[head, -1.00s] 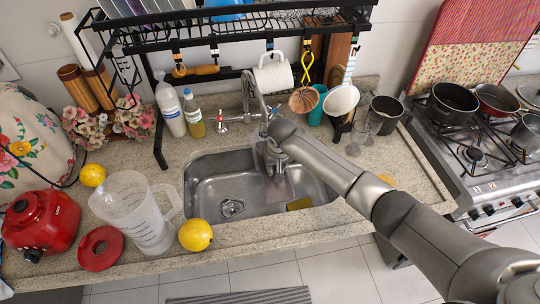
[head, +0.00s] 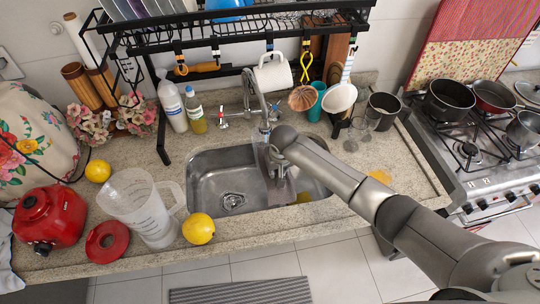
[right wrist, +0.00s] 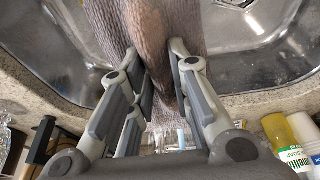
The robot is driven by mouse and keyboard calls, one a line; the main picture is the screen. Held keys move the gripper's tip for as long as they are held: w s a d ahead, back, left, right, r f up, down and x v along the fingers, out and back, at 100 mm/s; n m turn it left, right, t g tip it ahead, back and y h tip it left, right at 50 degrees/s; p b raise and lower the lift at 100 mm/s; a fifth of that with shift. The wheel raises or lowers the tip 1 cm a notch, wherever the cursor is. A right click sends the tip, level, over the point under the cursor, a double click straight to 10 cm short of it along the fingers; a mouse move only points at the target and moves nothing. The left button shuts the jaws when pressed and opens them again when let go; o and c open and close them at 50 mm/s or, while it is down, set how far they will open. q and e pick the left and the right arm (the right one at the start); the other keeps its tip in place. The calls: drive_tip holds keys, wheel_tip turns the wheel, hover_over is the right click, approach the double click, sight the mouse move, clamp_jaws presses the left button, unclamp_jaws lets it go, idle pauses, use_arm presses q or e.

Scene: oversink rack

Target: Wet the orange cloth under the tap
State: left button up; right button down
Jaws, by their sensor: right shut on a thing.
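My right gripper (head: 272,158) is over the sink, just below the tap (head: 256,92) spout. In the right wrist view its fingers (right wrist: 160,75) are shut on a cloth (right wrist: 150,30) that looks greyish brown, not orange, with a browner patch between the fingers. The cloth (head: 281,192) hangs down into the metal sink (head: 222,180). I cannot tell whether water runs. My left gripper is out of view.
A black rack (head: 240,40) spans the sink, with a white mug (head: 272,72) and utensils hanging. A clear jug (head: 145,212) and a lemon (head: 199,228) stand left of the sink. A yellow piece (head: 303,198) lies in the sink. The stove (head: 480,155) is at right.

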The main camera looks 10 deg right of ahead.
idle(0.3)
drive_tip(key=shift+s+r, duration=0.5)
drive_tip(key=shift+r, duration=0.3)
drive_tip(key=shift+s+r, duration=0.5)
drive_tip(key=shift+r, duration=0.25)
drive_tip(key=shift+s+r, duration=0.5)
drive_tip(key=shift+r, duration=0.3)
